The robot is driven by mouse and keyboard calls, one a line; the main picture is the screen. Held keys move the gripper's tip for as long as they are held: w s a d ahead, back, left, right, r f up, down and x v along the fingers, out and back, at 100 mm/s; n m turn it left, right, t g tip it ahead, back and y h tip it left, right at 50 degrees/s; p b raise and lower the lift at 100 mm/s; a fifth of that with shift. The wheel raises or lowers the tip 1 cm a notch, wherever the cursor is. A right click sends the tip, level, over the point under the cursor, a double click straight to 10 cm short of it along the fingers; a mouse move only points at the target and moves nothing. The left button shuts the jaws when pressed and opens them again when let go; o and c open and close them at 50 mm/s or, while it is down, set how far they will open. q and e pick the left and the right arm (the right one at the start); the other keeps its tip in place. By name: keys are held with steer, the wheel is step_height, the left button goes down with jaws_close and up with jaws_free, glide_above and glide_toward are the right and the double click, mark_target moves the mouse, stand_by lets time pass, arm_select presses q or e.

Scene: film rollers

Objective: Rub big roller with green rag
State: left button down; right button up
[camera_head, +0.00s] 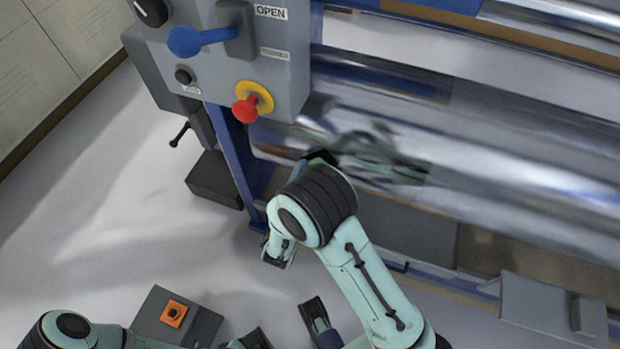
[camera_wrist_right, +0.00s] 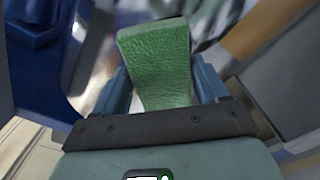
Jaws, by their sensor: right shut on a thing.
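The big roller (camera_head: 500,160) is a long shiny metal cylinder running from centre to the right edge in the head view. The green rag (camera_wrist_right: 160,65) is a textured green block between the blue fingers of my right gripper (camera_wrist_right: 160,88) in the wrist view. In the head view that gripper (camera_head: 314,160) is at the roller's left end, mostly hidden by my wrist. Whether the rag touches the roller is hidden. A blurred greenish reflection of my arm shows on the roller. My left gripper (camera_head: 285,326) is low in the head view, with its dark fingers apart and empty.
A grey control panel (camera_head: 285,75) with a blue lever (camera_head: 198,40) and a red knob (camera_head: 245,109) stands left of the roller. A blue frame post (camera_head: 232,155) is beside my right gripper. A grey box with an orange button (camera_head: 173,314) is at the bottom. Open floor lies left.

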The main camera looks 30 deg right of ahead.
steer(key=shift+x, duration=0.85)
steer(key=shift+s+d, duration=0.6)
steer(key=shift+s, duration=0.15)
steer(key=shift+s+d, duration=0.6)
steer(key=shift+s, duration=0.2)
steer(key=shift+w+d, duration=0.1)
steer(key=shift+d, duration=0.05)
steer(key=shift+w+a+r, duration=0.1)
steer(key=shift+w+a, duration=0.5)
steer(key=shift+w, duration=0.2)
steer(key=shift+w+a+r, duration=0.1)
steer(key=shift+w+a, duration=0.5)
steer(key=shift+w, duration=0.2)
steer(key=shift+a, duration=0.1)
steer(key=shift+v, duration=2.95)
